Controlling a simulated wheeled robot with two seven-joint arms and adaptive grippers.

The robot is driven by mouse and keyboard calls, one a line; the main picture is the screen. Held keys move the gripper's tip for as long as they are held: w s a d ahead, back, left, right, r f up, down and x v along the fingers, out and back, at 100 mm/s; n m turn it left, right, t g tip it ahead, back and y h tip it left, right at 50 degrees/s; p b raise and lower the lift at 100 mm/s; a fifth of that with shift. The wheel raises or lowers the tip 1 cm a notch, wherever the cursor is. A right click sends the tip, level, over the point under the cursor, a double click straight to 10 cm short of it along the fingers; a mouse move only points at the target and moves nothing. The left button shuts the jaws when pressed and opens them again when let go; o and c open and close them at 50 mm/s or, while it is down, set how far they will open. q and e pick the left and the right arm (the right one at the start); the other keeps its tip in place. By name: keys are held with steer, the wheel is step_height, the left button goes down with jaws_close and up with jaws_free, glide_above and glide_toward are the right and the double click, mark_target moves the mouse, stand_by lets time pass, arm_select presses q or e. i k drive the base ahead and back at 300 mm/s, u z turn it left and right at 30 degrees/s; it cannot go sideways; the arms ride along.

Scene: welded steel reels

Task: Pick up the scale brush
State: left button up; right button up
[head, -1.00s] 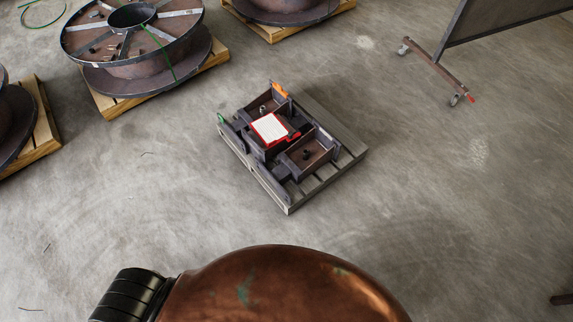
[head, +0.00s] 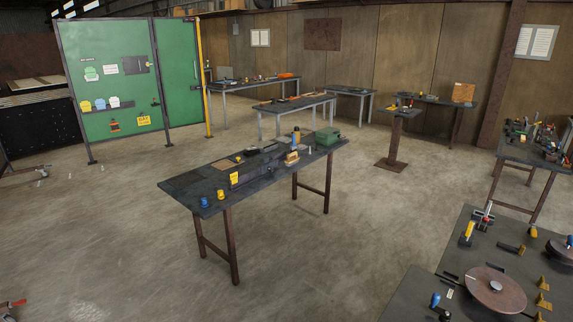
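I cannot make out the scale brush for certain; the small tools on the tables are too small to tell apart. A dark steel table (head: 180,187) stands in the middle of the head view. A small tan item (head: 292,158), which could be a brush or a block, is on its right half.
A dark table (head: 430,285) at lower right holds a brown disc (head: 495,290) and several hand tools. Another cluttered table (head: 530,152) stands at the right edge. A green panel (head: 105,80) stands at back left. The concrete floor (head: 120,255) is open at left and front.

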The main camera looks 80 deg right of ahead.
mark_target(289, 162)
steer(key=z, duration=0.4)
steer(key=i, duration=0.95)
steer(key=z, duration=1.95)
steer(key=i, duration=1.55)
steer(key=z, duration=0.65)
